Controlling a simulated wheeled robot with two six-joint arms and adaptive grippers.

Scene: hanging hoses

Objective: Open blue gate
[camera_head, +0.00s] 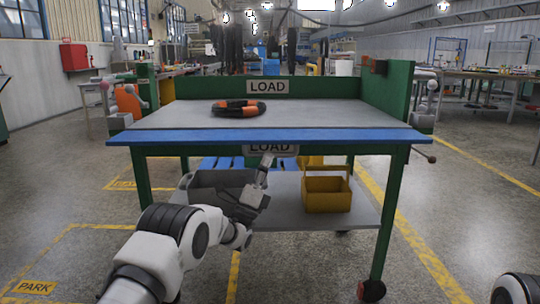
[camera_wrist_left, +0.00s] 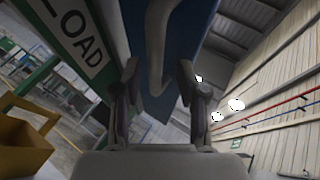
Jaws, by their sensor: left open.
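The blue gate (camera_head: 330,136) runs as a long flat bar along the front edge of the table, and it looks closed. Beneath it a LOAD plate (camera_head: 262,148) shows, partly covered. My left gripper (camera_head: 266,161) is just below the gate's middle, in front of the LOAD plate. In the left wrist view my left gripper (camera_wrist_left: 157,76) is open, with its fingers apart on either side of a grey bar handle (camera_wrist_left: 155,40) on the blue gate (camera_wrist_left: 190,35). I cannot tell whether a finger touches the handle. My right gripper is out of view.
An orange and black hose coil (camera_head: 238,108) lies on the grey tabletop (camera_head: 320,111). A green side wall (camera_head: 400,92) rises at the right. The floor in front is clear.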

